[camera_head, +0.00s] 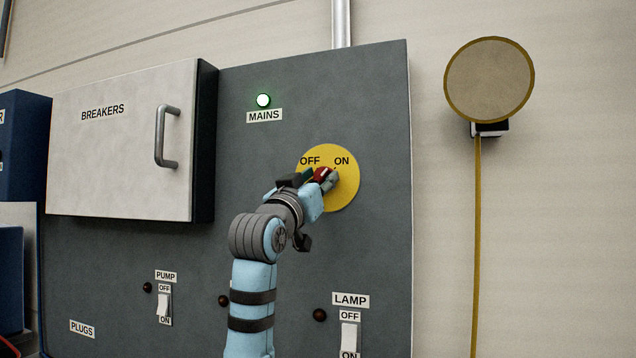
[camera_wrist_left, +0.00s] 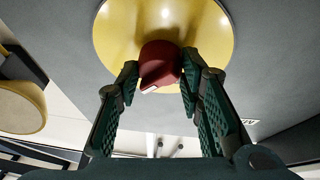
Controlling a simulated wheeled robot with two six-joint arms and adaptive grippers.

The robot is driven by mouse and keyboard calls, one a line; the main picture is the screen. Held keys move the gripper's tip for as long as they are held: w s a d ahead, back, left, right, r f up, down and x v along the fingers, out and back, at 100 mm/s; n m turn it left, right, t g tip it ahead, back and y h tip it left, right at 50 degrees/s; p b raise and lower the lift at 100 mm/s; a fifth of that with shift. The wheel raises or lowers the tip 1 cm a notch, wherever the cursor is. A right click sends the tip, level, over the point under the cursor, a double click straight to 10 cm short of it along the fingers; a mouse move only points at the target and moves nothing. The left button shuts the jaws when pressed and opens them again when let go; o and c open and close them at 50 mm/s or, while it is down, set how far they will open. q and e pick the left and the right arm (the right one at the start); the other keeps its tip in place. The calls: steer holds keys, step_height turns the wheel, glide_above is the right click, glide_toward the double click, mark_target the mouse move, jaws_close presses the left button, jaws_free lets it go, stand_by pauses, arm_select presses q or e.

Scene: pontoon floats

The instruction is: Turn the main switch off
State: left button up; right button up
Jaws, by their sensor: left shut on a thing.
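The main switch is a red knob (camera_head: 322,174) on a round yellow plate (camera_head: 347,188) marked OFF and ON, on the grey panel. My left gripper (camera_head: 318,180) is at the knob and covers part of it in the head view. In the left wrist view, the two green fingers of my left gripper (camera_wrist_left: 160,82) are shut on the sides of the red knob (camera_wrist_left: 160,62). The yellow plate (camera_wrist_left: 120,30) is right behind it. A white mark shows on the knob's end. The green MAINS lamp (camera_head: 263,100) is lit. My right gripper is not in view.
A white BREAKERS box (camera_head: 120,150) with a grey handle (camera_head: 162,137) sticks out at the left. PUMP (camera_head: 163,304) and LAMP (camera_head: 348,336) rocker switches sit below. A round yellow-rimmed disc (camera_head: 489,80) hangs on the wall at the right.

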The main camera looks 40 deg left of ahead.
arm_select(q)
steer(key=n+y, duration=0.1)
steer(key=n, duration=0.1)
steer(key=n+g+y, duration=0.1)
steer(key=n, duration=0.1)
steer(key=n+y, duration=0.1)
steer(key=n, duration=0.1)
steer(key=shift+w+d+n+y, duration=0.1)
steer(key=shift+d+n+y, duration=0.2)
steer(key=shift+n, duration=0.1)
steer(key=n+g+y, duration=0.1)
steer(key=n, duration=0.1)
steer(key=n+g+y, duration=0.1)
steer(key=n, duration=0.2)
steer(key=shift+r, duration=0.1)
steer(key=n+g, duration=0.1)
steer(key=n, duration=0.1)
steer(key=n+g+y+p, duration=0.1)
steer(key=n, duration=0.1)
steer(key=shift+d+r+n+p, duration=0.15)
steer(key=shift+n+p, duration=0.15)
steer(key=shift+n, duration=0.1)
steer(key=n+g+p, duration=0.1)
steer(key=n+p, duration=0.1)
steer(key=n, duration=0.2)
steer(key=shift+r+g, duration=0.1)
steer(key=shift+g, duration=0.2)
steer(key=shift+d+n+g+p, duration=0.1)
steer(key=shift+n+g+p, duration=0.5)
steer(key=shift+n, duration=0.6)
